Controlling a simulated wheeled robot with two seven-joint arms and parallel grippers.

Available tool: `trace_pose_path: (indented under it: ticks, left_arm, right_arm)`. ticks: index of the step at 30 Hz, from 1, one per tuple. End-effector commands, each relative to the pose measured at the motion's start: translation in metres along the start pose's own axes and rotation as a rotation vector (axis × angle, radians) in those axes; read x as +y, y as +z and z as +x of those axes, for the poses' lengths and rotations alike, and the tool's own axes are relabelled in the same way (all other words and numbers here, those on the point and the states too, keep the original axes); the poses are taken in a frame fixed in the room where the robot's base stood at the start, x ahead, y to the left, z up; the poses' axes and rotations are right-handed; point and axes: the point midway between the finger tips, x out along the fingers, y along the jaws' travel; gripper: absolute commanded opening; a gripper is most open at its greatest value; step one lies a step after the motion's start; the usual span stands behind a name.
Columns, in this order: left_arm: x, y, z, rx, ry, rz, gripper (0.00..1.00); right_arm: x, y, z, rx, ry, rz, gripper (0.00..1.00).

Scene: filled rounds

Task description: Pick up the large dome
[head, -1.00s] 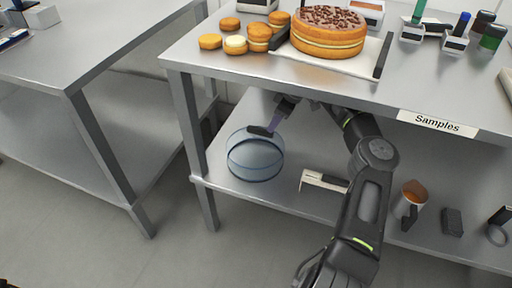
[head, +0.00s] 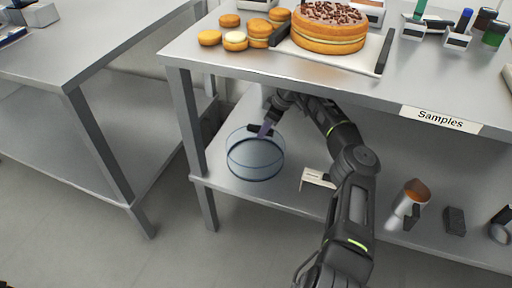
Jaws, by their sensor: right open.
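The large dome (head: 256,160) is a clear, bluish round cover on the lower shelf (head: 227,182), near the shelf's left end. My right arm reaches in under the table top. My right gripper (head: 262,131) is at the top of the dome, at its upper rim or just above it. The jaws are open; whether a finger touches the dome or its knob is too small to tell. My left gripper is not in view.
The table top (head: 400,82) overhangs the shelf, and a table leg (head: 192,125) stands just left of the dome. A small white card (head: 318,178), a cup (head: 411,198) and a dark block (head: 455,220) are further right. A cake (head: 330,38) sits above.

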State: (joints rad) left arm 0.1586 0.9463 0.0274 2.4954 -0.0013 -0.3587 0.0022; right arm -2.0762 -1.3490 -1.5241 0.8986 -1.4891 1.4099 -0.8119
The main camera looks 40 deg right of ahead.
Motion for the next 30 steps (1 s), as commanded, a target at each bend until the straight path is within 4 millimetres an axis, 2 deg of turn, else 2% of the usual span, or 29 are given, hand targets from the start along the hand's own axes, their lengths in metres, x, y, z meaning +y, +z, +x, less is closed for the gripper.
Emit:
trace_pose_path:
  ticks: [16, 30]
  left_arm:
    - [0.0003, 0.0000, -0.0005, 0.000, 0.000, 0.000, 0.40]
    - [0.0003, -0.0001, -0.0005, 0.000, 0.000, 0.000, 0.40]
  right_arm:
    - [0.0001, 0.0000, -0.0009, 0.000, 0.000, 0.000, 0.44]
    - [0.0001, 0.0000, -0.0009, 0.000, 0.000, 0.000, 0.05]
